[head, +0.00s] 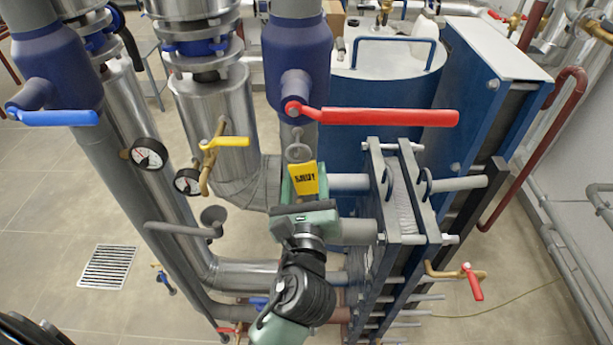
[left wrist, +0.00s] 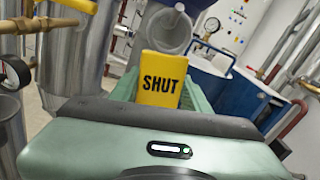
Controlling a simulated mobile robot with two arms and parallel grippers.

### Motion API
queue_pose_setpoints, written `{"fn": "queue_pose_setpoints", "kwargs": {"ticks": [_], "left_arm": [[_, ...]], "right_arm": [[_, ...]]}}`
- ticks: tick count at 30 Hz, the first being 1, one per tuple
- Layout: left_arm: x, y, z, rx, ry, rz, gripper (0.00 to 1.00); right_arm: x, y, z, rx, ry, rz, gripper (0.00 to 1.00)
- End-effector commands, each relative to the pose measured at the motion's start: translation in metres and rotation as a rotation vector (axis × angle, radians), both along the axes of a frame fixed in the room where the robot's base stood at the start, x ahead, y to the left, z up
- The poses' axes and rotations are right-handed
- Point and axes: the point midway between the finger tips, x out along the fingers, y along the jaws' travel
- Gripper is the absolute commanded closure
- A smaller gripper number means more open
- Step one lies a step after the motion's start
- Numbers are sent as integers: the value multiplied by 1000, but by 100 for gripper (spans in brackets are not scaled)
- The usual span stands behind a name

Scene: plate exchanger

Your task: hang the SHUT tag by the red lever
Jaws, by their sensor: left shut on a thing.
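The yellow SHUT tag (head: 305,179) is held upright between the fingers of my left gripper (head: 304,195), its black lettering facing my head camera. In the left wrist view the tag (left wrist: 162,82) stands between the green fingers (left wrist: 160,98). The red lever (head: 380,117) points right from its blue valve body (head: 297,55), above and right of the tag. My right gripper is not in view.
A blue lever (head: 52,118) and a yellow lever (head: 225,142) are on the left, near two gauges (head: 149,154). The plate stack (head: 400,200) stands close to the right of my left gripper. A grey arm with a disc (head: 185,229) juts out at the left.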

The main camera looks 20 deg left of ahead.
Motion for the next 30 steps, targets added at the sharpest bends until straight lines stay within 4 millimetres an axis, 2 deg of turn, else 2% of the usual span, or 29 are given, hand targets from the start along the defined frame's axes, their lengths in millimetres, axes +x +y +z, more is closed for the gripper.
{"fn": "queue_pose_setpoints", "kwargs": {"ticks": [10,11,12,13,30], "left_arm": [[0,0,0,0,0,-1,93],[0,0,0,0,0,-1,45],[0,0,0,0,0,-1,34],[0,0,0,0,0,-1,28],[-1,-1,0,0,0,0,28]], "right_arm": [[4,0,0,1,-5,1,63],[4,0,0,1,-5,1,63],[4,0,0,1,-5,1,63],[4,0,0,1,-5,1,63],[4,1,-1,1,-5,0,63]]}}
